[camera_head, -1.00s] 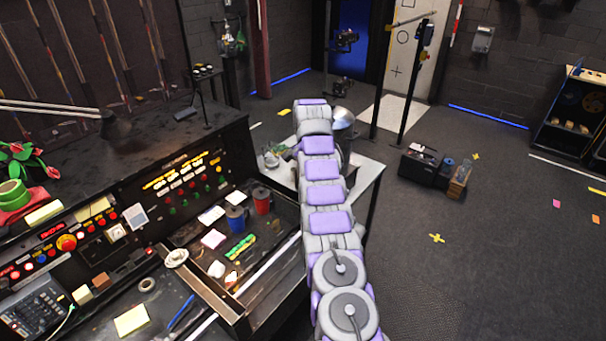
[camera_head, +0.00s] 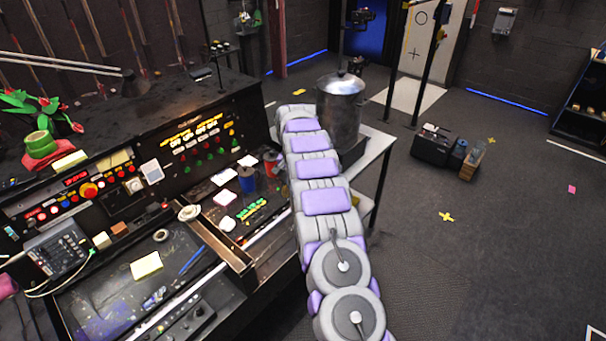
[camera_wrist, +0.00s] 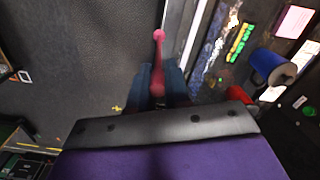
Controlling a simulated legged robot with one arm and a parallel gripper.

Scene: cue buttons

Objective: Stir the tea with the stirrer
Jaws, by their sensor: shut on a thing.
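In the wrist view my gripper (camera_wrist: 163,86) is shut on a pinkish-red stirrer (camera_wrist: 159,52) with a small round end, which points away from the wrist over dark floor. A blue mug (camera_wrist: 268,66) is to the right of the gripper, apart from it. A red mug (camera_wrist: 272,93) is just below it, partly cut off by my wrist. In the head view the blue mug (camera_head: 247,179) and red mug (camera_head: 269,161) stand in the console's recessed tray; my arm partly covers the red one. My gripper is hidden there. I cannot see tea in either mug.
A large metal pot (camera_head: 341,108) stands on a white table (camera_head: 373,150) beyond my arm. The control console (camera_head: 120,205) fills the left side, with a raised wooden edge (camera_head: 215,243) by the tray. Black cases (camera_head: 433,147) sit on the floor; open floor lies to the right.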

